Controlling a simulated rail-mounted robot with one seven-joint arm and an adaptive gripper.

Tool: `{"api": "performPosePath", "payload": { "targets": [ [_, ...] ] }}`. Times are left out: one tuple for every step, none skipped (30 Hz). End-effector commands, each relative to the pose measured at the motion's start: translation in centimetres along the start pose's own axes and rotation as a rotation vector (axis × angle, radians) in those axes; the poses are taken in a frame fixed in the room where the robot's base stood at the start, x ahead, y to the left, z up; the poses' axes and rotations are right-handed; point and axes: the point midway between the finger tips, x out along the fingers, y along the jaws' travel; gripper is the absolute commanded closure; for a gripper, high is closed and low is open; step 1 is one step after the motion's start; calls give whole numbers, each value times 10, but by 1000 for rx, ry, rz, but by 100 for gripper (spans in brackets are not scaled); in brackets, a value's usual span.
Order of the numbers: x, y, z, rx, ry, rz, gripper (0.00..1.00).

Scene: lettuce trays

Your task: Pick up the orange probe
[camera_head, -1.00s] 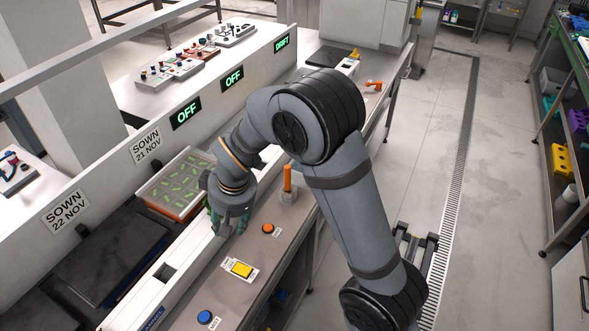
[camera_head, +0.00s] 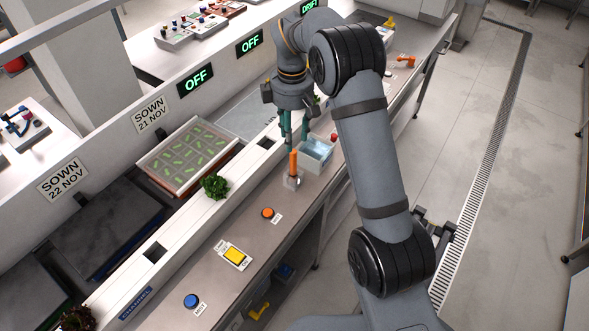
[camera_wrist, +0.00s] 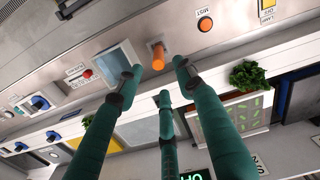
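The orange probe (camera_head: 293,164) stands upright in a small grey holder (camera_head: 292,181) on the bench. In the wrist view the probe (camera_wrist: 165,120) points toward the camera. My gripper (camera_head: 291,142) has green fingers pointing down. It hangs just behind the probe in the head view, above the bench's rear edge. In the wrist view my gripper (camera_wrist: 158,80) has its fingers spread, with the probe showing between them. Nothing is held. I cannot tell the exact height gap between fingertips and probe.
A clear water-like bin (camera_head: 316,156) stands right beside the probe holder. A green lettuce (camera_head: 215,186) sits on the white ledge, near a seedling tray (camera_head: 181,183). Orange (camera_head: 268,213), yellow (camera_head: 235,256) and blue (camera_head: 191,300) buttons line the bench front.

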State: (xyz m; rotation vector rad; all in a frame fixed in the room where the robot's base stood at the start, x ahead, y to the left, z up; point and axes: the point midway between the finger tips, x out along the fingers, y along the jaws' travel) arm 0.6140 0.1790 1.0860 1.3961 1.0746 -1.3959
Motion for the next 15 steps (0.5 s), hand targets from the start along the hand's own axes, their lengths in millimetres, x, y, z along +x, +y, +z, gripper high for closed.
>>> {"api": "performPosePath", "payload": {
  "targets": [
    [3,0,1,-26,-1,-1,62],
    [5,0,1,-37,-2,-2,62],
    [10,0,1,-47,-3,-2,62],
    [14,0,2,-50,-4,-3,62],
    [19,0,2,-52,-3,-3,62],
    [26,0,2,-52,-3,-3,62],
    [30,0,2,-52,-4,-3,62],
    [34,0,2,-51,-3,-3,62],
    [40,0,1,-50,-2,-2,62],
    [43,0,1,-50,-2,-2,62],
    [46,0,1,-51,-1,-1,62],
    [49,0,1,-50,-1,-1,62],
    [50,0,1,-51,-1,0,62],
    [52,0,1,-50,-1,0,62],
    [55,0,1,-49,-2,-1,62]
  ]
}}
